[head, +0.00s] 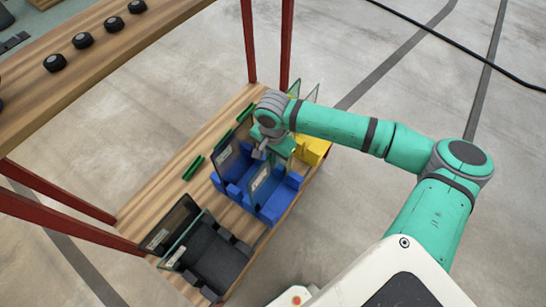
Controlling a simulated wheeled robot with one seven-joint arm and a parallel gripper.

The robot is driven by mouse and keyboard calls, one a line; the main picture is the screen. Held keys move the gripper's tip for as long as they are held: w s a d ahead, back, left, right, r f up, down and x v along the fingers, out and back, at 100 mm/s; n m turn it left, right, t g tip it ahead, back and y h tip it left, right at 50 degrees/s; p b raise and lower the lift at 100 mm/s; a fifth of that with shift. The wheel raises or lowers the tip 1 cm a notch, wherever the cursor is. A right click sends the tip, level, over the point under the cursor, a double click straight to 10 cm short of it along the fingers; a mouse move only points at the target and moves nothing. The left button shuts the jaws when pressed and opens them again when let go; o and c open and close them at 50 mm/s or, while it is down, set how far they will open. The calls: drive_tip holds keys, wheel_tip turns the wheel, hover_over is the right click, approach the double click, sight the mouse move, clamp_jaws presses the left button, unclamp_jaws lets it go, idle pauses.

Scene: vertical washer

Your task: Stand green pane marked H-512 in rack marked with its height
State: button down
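My gripper (261,152) is above the blue rack (273,208) on the wooden bench, pointing down. A clear pane with a green edge and a pale label (262,182) stands upright in or just above the blue rack, right below my fingers. I cannot tell whether the fingers grip it. Another pane with a pale label (226,160) stands at the blue rack's left side. Greenish panes (312,94) show upright near the yellow rack (315,149), partly behind my arm. The markings are too small to read, so I cannot pick out H-512 or the rack heights.
A black rack (217,257) at the bench's near end holds a dark pane (172,223) and a clear one. Two green bars (193,168) (245,114) lie along the bench's left part. Red posts (287,42) and a raised wooden shelf (110,55) with black round parts stand left.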

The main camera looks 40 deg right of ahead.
drive_tip(key=shift+f, duration=2.35)
drive_tip(key=c, duration=1.9)
unclamp_jaws()
drive_tip(key=shift+f, duration=0.1)
wheel_tip(320, 180, up, 10)
drive_tip(key=shift+d+r, duration=0.1)
drive_tip(key=shift+r, duration=0.4)
